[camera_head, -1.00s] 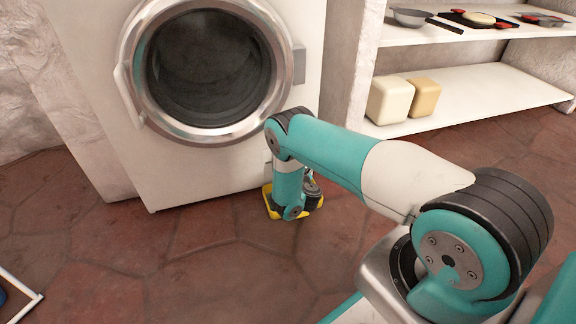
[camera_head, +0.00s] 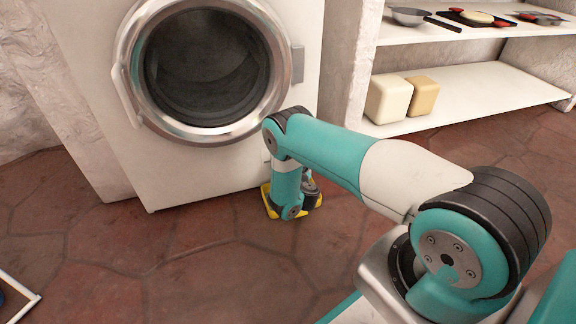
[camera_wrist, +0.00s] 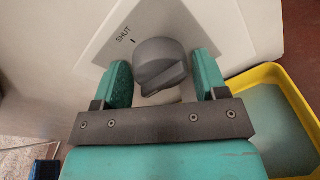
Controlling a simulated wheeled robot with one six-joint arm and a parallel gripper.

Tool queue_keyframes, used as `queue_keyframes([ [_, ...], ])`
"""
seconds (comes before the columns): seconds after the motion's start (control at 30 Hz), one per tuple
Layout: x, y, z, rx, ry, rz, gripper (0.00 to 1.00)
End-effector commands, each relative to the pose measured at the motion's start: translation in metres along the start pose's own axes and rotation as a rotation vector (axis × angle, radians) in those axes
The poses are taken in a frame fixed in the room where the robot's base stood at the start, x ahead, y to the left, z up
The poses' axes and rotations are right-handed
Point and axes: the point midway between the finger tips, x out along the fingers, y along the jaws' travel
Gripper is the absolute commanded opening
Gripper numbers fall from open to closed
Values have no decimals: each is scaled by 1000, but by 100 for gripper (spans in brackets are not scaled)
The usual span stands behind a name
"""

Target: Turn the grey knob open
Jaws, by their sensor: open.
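The grey knob (camera_wrist: 158,65) sits on a light plate (camera_wrist: 112,50) on the pale machine front in the wrist view. The word SHUT and a short dark mark are printed above and left of it. A raised grip runs across the knob. My gripper (camera_wrist: 162,62) is open, with one teal finger on each side of the knob and a visible gap on both sides. I cannot tell how deep the fingers reach beside it. In the head view my arm reaches down to the low front of the white machine (camera_head: 225,170), and the knob is hidden there.
A yellow-rimmed tray (camera_wrist: 262,75) is close to the right of my gripper; its yellow edge shows on the floor in the head view (camera_head: 268,205). The machine has a round glass door (camera_head: 208,70). Shelves (camera_head: 450,100) stand at right. The tiled floor at left is mostly clear.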

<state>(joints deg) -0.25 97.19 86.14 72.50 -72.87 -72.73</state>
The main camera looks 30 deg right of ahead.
Motion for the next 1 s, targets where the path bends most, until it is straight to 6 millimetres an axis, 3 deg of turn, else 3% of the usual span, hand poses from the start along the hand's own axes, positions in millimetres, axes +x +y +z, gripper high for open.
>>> queue_keyframes([
  [0.37, -21, 5, 6, -1, 5, -1, 66],
  [1.0, -92, 5, 7, -2, 3, 0, 66],
])
